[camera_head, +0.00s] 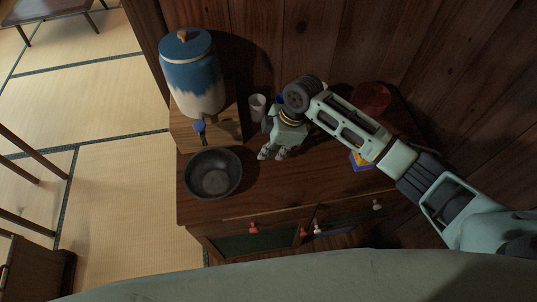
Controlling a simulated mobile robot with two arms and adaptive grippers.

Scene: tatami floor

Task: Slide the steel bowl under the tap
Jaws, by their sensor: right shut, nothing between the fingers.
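The dark steel bowl (212,174) sits upright on the left part of the wooden cabinet top (270,197). My left gripper is not in view.
A white cup (257,107) stands between the dispenser and my right gripper. A red bowl (372,97) and a small blue and yellow item (361,161) are at the right, near my right arm. A wooden wall closes the back. The cabinet top ends just left of the bowl.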

